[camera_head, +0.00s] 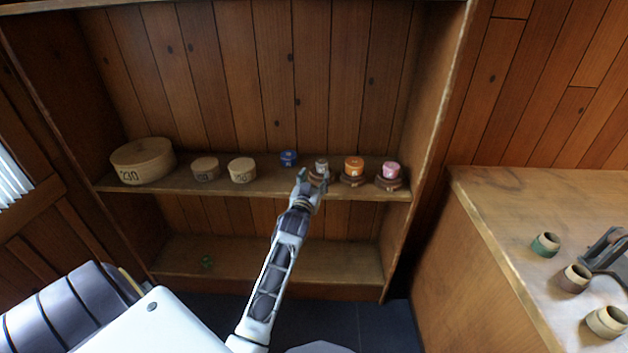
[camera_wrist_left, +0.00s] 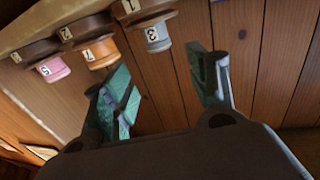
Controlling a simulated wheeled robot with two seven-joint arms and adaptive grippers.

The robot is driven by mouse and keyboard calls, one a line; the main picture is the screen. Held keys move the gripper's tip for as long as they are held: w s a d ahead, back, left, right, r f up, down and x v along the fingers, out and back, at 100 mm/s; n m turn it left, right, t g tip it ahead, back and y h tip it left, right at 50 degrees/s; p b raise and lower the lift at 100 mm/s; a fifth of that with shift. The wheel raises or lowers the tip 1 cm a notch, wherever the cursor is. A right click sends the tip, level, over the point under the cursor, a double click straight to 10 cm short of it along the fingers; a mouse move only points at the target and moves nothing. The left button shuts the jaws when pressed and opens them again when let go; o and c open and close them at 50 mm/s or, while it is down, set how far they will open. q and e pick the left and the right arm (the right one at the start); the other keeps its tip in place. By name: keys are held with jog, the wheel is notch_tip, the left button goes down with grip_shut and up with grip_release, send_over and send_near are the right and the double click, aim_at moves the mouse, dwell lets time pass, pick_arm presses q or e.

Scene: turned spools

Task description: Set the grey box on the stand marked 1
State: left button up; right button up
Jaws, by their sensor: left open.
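The grey box (camera_head: 322,165) is a small round box on the shelf; in the left wrist view, which looks upside down, the grey box (camera_wrist_left: 157,36) bears a 3 label. It appears seated on a brown turned stand (camera_wrist_left: 113,14) whose label looks like 1. My left gripper (camera_head: 311,184) is just in front of this stand and partly hides it. In the left wrist view my left gripper (camera_wrist_left: 162,62) has its fingers spread, with nothing between them; the grey box is beyond the tips.
An orange box (camera_head: 354,163) and a pink box (camera_head: 391,169) sit on brown stands to the right. A blue box (camera_head: 288,158) and round wooden boxes (camera_head: 242,170) stand to the left.

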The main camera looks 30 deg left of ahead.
jog(key=shift+w, duration=0.2)
